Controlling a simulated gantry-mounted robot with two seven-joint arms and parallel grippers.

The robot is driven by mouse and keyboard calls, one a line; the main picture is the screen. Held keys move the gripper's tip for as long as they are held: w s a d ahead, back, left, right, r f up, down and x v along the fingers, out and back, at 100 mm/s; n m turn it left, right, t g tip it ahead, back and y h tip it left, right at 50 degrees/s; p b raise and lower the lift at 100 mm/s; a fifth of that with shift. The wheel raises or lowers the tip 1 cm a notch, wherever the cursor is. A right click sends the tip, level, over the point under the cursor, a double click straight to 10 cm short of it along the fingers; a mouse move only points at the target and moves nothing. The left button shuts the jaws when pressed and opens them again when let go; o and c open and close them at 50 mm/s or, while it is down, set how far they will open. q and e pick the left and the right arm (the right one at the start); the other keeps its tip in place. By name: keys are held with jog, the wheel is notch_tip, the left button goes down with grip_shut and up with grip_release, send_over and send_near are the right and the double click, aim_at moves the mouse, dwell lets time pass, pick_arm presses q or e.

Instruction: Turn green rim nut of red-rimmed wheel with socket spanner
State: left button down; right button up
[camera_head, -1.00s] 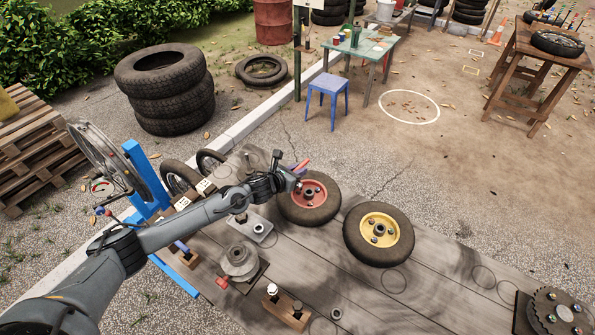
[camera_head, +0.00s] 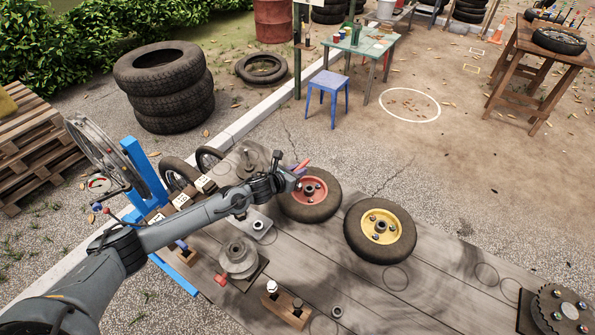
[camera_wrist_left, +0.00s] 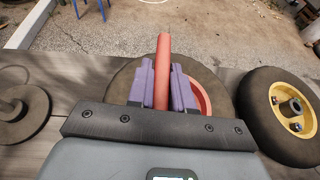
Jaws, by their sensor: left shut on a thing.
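The red-rimmed wheel (camera_head: 322,203) lies flat on the wooden bench top, its hub and some rim nuts showing in the head view. I cannot make out a green nut; part of the rim is behind my gripper. My left gripper (camera_head: 292,176) is over the left side of this wheel, its purple fingers shut on a red handle (camera_wrist_left: 163,65), which I take as the socket spanner's. The handle stands up between the fingers in the left wrist view. The spanner's socket end is hidden. In that view the red rim (camera_wrist_left: 197,97) shows behind the fingers. My right gripper is not in view.
A yellow-rimmed wheel (camera_head: 394,251) lies just right of the red one. A grey pulley (camera_head: 239,259), a wooden block with bolts (camera_head: 286,309) and a loose nut (camera_head: 337,312) are nearer. A dark toothed disc (camera_head: 562,311) is at the right. Bare planks lie between.

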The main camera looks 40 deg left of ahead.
pick_arm(q)
jog(key=c, duration=1.5)
grip_release()
grip_shut()
jog(key=shift+a+f+m+h+b, duration=0.1)
jog(key=shift+m+h+b, duration=0.7)
jog(key=shift+h, duration=0.1)
jog(key=shift+m+h+b, duration=0.3)
jog(key=shift+m+h, duration=0.1)
jog(key=shift+h, duration=0.1)
